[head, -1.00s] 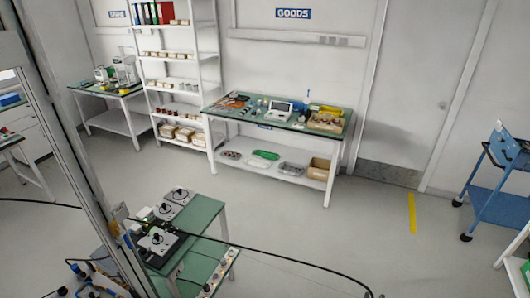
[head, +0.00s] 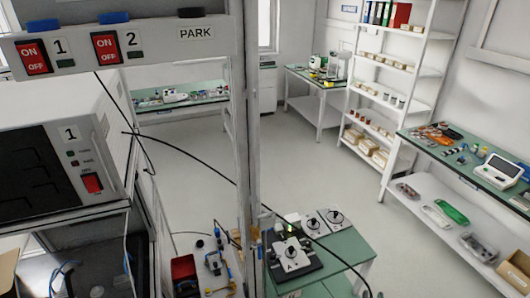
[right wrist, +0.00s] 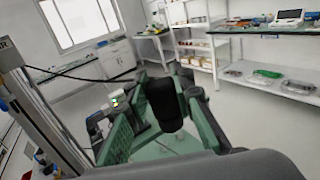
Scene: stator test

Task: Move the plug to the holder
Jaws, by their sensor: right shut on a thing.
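A black, rounded plug (right wrist: 164,102) sits between the fingers of my right gripper (right wrist: 160,120) in the right wrist view. The gripper is shut on it. A thin black cable (head: 205,166) runs from the rack at the left down to the bottom edge in the head view. A beam labelled PARK (head: 196,33) crosses the upper left, with a black piece on top beside two blue ones; I cannot tell which part is the holder. My left gripper is not in view.
A metal post (head: 254,110) stands between the rack and the open floor. A black unit marked 1 (head: 45,165) fills the left. A green table (head: 345,248) with grey devices stands low in the middle. Shelves (head: 402,66) and a bench (head: 450,177) are at right.

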